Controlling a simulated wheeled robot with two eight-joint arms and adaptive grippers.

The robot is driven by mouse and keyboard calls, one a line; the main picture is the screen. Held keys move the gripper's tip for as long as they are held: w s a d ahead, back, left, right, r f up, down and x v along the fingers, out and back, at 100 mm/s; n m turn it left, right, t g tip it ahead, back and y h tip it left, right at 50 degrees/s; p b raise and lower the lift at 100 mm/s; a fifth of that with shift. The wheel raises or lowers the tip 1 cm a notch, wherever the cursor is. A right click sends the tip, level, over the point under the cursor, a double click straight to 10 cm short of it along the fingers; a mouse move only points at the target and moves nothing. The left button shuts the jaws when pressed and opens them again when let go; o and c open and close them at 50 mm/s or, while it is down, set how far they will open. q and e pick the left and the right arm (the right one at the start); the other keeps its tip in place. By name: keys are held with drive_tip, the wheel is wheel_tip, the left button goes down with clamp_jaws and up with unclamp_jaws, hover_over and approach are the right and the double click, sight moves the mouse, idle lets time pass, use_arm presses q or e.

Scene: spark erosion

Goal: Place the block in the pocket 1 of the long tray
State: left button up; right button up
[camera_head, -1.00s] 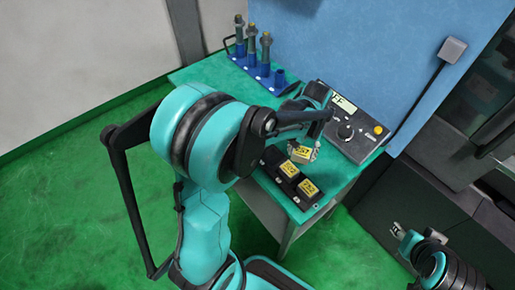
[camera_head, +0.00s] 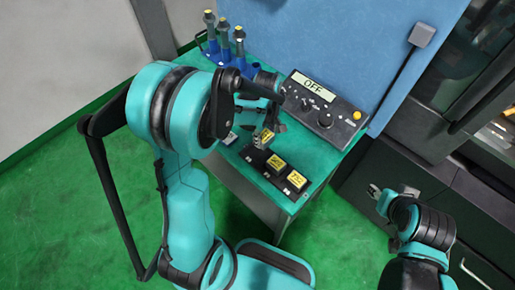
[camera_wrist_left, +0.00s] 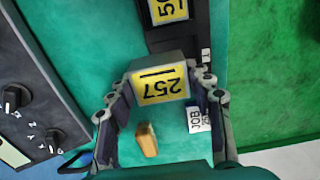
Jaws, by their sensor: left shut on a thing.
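A metal block with a yellow label reading 257 is held between my left gripper's fingers (camera_wrist_left: 158,107). In the head view the held block (camera_head: 263,137) is near the left end of the long black tray (camera_head: 254,157); I cannot tell its exact height above it. Two other yellow-labelled blocks, one in the middle (camera_head: 276,163) and one at the right end (camera_head: 297,179), sit in the tray. The left gripper (camera_head: 266,129) partly hides the tray's left end. My right gripper (camera_head: 375,191) is at the right, away from the table; its finger state is unclear.
A control box reading OFF (camera_head: 324,107) stands behind the tray. A blue rack with several tool holders (camera_head: 223,50) is at the back left. A white JOB card (camera_wrist_left: 196,119) and a small tan piece (camera_wrist_left: 146,140) lie near the gripper.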

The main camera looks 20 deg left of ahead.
use_arm(q)
drive_tip(key=shift+s+a+f, duration=0.9)
drive_tip(key=shift+s+a, duration=0.05)
wheel_tip(320, 180, down, 3)
drive_tip(key=shift+f+b, duration=0.15)
drive_tip(key=shift+b, duration=0.7)
drive_tip(key=shift+f, duration=0.35)
